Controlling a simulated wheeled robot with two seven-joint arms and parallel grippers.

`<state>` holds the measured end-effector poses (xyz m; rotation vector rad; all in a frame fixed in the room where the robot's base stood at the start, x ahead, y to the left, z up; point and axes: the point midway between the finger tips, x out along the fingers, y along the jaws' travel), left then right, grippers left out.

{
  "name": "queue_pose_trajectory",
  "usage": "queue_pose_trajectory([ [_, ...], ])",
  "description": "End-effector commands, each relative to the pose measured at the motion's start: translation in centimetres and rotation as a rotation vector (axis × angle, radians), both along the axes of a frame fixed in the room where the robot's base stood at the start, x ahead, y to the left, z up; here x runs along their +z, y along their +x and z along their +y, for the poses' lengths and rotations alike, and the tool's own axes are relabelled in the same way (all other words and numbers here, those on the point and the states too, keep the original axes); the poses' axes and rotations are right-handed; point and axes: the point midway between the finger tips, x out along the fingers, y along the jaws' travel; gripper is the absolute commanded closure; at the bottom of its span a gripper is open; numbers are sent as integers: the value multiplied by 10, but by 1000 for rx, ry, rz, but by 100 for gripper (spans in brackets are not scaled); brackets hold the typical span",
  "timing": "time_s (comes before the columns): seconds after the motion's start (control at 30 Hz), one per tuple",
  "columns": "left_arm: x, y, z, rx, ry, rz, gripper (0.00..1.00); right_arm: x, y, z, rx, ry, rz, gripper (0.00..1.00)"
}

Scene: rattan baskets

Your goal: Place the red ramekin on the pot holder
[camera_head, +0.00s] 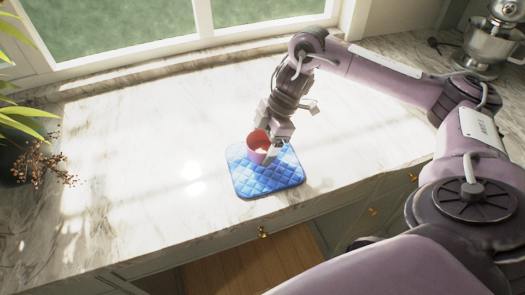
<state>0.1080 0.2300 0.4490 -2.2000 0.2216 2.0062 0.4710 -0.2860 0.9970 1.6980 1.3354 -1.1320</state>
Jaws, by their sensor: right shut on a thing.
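The blue quilted pot holder (262,182) lies flat near the front edge of the marble counter. The red ramekin (256,150) is over the back part of the pot holder, with its open top tilted toward the camera. I cannot tell whether its base touches the cloth. My right gripper (270,150) comes down from above and behind and is shut on the ramekin at its right side. The gripper hides part of the ramekin's rim and wall. My left gripper is not in view.
The marble counter (130,150) is clear to the left and behind the pot holder. A window stands along the back. A leafy plant (20,125) is at the far left, and a metal stand mixer (490,38) is at the back right. Drawers are below the front edge.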

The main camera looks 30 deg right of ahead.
Motion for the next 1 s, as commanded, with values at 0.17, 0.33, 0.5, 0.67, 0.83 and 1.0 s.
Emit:
queue_pose_trajectory([
  [0.17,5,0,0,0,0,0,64,-25,-1,0,-1,0,4,51],
  [0.33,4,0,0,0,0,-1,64,-29,0,0,0,0,0,51],
  [0.5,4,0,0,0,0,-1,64,-30,0,0,0,0,1,51],
  [0.67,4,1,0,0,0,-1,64,-31,0,0,0,0,1,10],
  [0.83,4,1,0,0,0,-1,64,-30,0,0,-1,0,1,3],
  [1.0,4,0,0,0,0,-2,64,-29,0,0,0,0,1,3],
])
